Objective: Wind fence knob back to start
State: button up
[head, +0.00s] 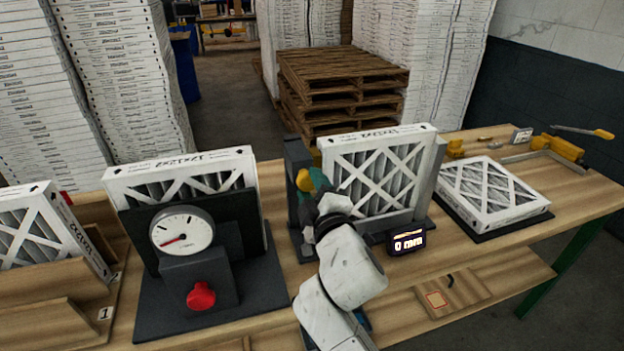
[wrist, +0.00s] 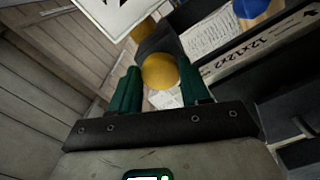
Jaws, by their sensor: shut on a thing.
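The yellow fence knob (head: 304,181) shows at the left side of a dark fixture (head: 296,152) in the head view. My gripper (head: 315,180), with green fingers, is shut on it. In the wrist view, the round yellow knob (wrist: 160,71) sits between the two green fingers of my gripper (wrist: 161,76). A white-framed filter (head: 378,140) stands upright in the fixture, between the dark upright and a grey plate (head: 431,182). A small display (head: 407,243) in front of it seems to read 0 with a blurred unit. My wrist hides part of the fixture's lower front.
A dial gauge (head: 182,231) with a red knob (head: 201,295) stands left of the fixture, before another filter. A filter lies flat on a dark mat (head: 452,214) at right, near a yellow-handled tool (head: 565,147). Stacked pallets (head: 335,80) stand behind the bench.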

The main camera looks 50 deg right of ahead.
jog(key=n+p, duration=0.3)
jog(key=n, duration=0.1)
jog(key=shift+r+n, duration=0.15)
jog(key=shift+n, duration=0.15)
jog(key=n, duration=0.3)
jog(key=shift+n+p, duration=0.3)
jog(key=shift+n, duration=0.1)
jog(key=n, duration=0.4)
jog(key=shift+a, duration=0.1)
jog(key=n, duration=1.4)
jog(key=shift+w+a, duration=0.1)
jog(key=n, duration=0.4)
jog(key=shift+n, duration=0.4)
jog(key=shift+f+n, duration=0.2)
jog(key=shift+n, duration=1.9)
